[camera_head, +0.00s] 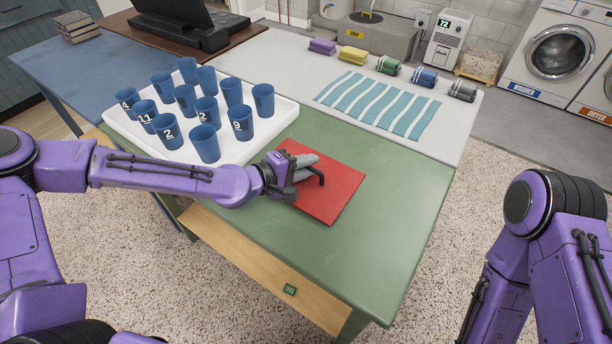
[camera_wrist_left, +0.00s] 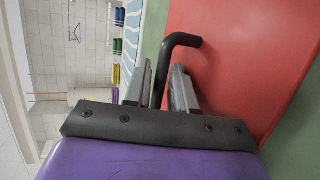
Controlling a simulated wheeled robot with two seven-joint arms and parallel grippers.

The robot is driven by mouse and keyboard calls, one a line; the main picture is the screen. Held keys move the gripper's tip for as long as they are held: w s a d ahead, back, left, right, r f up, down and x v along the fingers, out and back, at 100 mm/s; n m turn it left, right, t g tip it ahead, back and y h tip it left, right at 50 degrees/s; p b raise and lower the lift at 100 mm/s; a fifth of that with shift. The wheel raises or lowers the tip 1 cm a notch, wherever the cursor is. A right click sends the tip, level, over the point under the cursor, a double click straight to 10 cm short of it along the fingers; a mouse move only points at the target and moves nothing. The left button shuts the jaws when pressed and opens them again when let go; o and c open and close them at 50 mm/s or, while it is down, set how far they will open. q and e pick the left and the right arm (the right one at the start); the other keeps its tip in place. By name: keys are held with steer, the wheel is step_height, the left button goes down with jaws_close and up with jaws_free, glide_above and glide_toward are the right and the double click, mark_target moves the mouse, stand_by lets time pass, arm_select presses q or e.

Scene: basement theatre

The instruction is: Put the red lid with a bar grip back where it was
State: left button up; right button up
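The red lid (camera_head: 338,196) lies flat on the green part of the table, beside the white tray. Its black bar grip (camera_head: 320,174) stands up from it. My left gripper (camera_head: 306,167) is low over the lid at the bar. In the left wrist view, the bar grip (camera_wrist_left: 182,39) runs down between the two grey fingers (camera_wrist_left: 162,80), and gaps show beside it, so the gripper looks open around the bar. What lies under the lid is hidden. My right arm shows at the right, but its gripper is out of view.
The white tray (camera_head: 283,119) holds several blue numbered cups (camera_head: 205,143) just left of the lid. A striped teal cloth (camera_head: 378,103) and several rolled towels (camera_head: 355,55) lie behind on the white part. Green surface right of the lid is clear.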

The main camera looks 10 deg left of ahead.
arm_select(q)
steer(key=shift+w, duration=0.1)
jaws_close()
